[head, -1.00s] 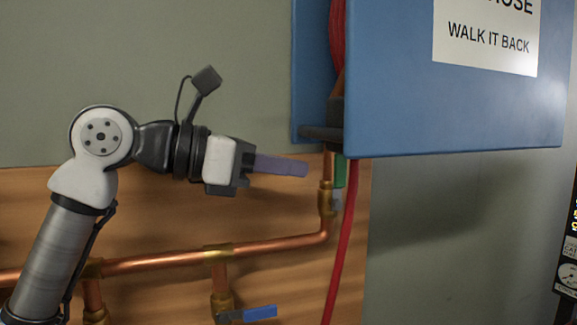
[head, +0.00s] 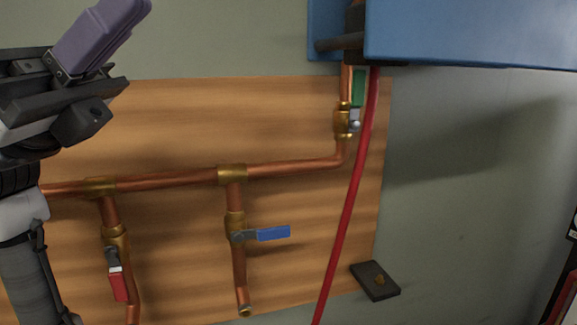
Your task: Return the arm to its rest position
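My gripper (head: 101,38) is at the upper left of the head view, raised and tilted with its purple-grey fingers pointing up and right. The fingers overlap from this angle, so any gap between them is hidden. No object shows in it. It is in front of the wooden board and the wall, well left of the blue box. My arm enters from the left edge, and part of it is outside the picture.
Copper pipes (head: 290,167) run across the wooden board (head: 300,275). They carry a red-handled valve (head: 118,288), a blue-handled valve (head: 273,233) and a green-handled one (head: 358,88). A red hose (head: 350,210) hangs below the blue box (head: 470,35).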

